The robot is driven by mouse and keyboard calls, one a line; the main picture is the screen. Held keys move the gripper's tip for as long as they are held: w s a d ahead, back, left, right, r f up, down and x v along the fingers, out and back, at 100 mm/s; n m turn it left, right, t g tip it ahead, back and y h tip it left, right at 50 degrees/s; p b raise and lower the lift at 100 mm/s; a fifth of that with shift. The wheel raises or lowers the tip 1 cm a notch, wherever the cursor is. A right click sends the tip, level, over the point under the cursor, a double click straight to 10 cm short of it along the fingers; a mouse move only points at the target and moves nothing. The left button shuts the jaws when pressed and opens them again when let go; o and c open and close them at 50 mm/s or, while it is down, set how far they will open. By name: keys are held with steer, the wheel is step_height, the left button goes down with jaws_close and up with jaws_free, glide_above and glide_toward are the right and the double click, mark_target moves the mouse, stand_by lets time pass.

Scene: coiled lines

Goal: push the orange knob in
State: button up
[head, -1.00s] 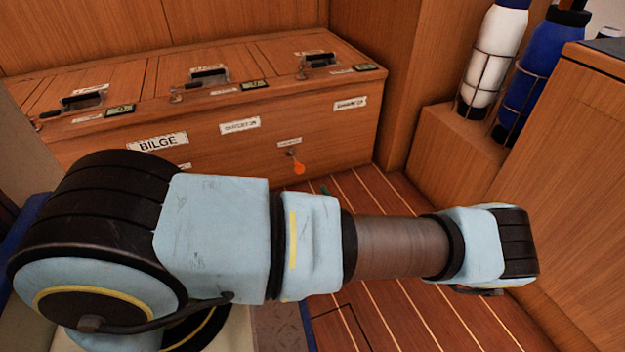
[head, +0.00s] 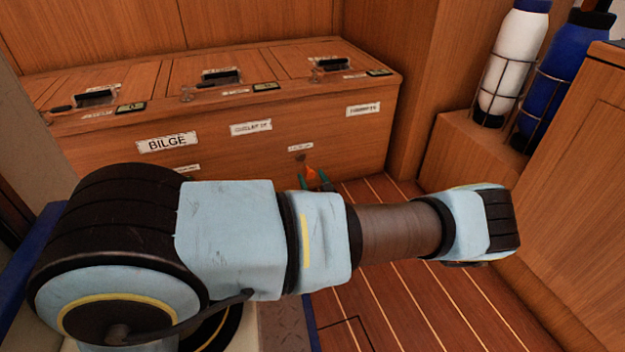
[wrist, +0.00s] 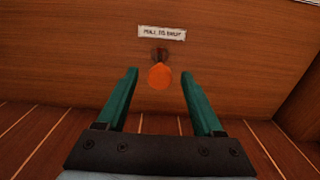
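The orange knob (wrist: 159,76) sits low on the front of the wooden locker, under a small white label (wrist: 162,33). A dark mount shows just above it. My gripper (wrist: 158,78) is open, its two green fingers apart on either side of the knob in the wrist view. I cannot tell whether a finger touches it. In the head view the knob (head: 311,174) shows small between the green fingertips (head: 315,180), just above my arm. My arm hides the rest of the gripper there.
The locker (head: 225,165) has labels such as BILGE and several lidded, latched sections on top. White (head: 508,60) and blue (head: 556,80) bottles stand in wire holders at the right, near a wooden cabinet (head: 580,180). The striped floor (head: 410,300) is clear.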

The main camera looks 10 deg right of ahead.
jaws_close()
stand_by(0.3)
stand_by(1.0)
